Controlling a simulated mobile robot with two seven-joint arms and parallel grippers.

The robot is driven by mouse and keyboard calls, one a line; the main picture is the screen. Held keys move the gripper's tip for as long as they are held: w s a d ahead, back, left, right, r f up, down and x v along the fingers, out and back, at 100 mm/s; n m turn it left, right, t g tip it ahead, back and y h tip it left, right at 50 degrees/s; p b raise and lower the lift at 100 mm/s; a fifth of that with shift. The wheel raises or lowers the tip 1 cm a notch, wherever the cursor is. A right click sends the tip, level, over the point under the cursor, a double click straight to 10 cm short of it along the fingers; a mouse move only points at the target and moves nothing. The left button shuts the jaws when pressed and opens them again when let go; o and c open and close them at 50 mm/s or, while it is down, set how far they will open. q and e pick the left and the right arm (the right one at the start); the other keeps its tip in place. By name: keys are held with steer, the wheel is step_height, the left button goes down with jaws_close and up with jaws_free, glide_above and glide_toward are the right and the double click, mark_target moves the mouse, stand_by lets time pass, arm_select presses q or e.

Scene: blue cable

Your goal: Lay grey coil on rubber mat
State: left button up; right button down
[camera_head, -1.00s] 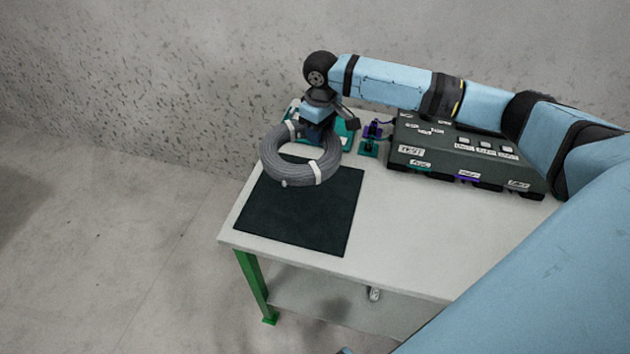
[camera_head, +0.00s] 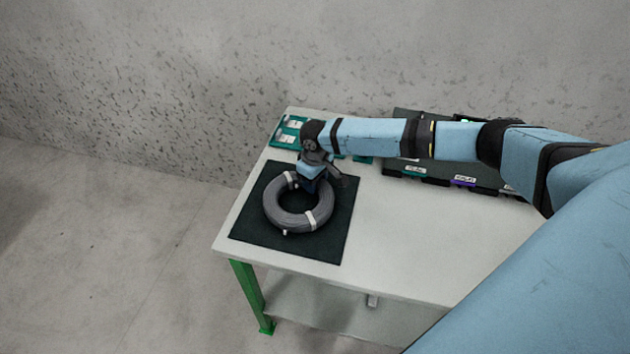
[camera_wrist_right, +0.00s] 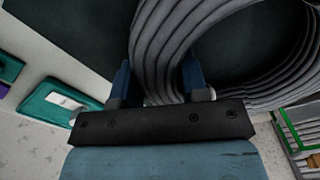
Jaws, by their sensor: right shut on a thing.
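The grey coil (camera_head: 292,222) with white ties is over the black rubber mat (camera_head: 335,237), within its outline in the head view. Whether its underside touches the mat, I cannot tell. My right gripper (camera_head: 309,188) is at the coil's far side. In the right wrist view, its two blue fingers (camera_wrist_right: 157,80) straddle the coil's strands (camera_wrist_right: 165,50), shut on them. The mat also shows behind the coil in the right wrist view (camera_wrist_right: 85,30). My left gripper is not in view.
The mat lies on a pale table (camera_head: 400,240). A teal tray (camera_head: 287,130) is at the far left corner. A dark labelled box (camera_head: 440,178) stands at the back, partly behind my right arm. The table right of the mat is clear.

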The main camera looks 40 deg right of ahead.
stand_by(0.3)
steer(key=c, duration=0.6)
jaws_free()
steer(key=shift+f, duration=0.1)
steer(key=shift+c, duration=0.2)
step_height(320, 180, up, 12)
steer(key=shift+p, duration=0.3)
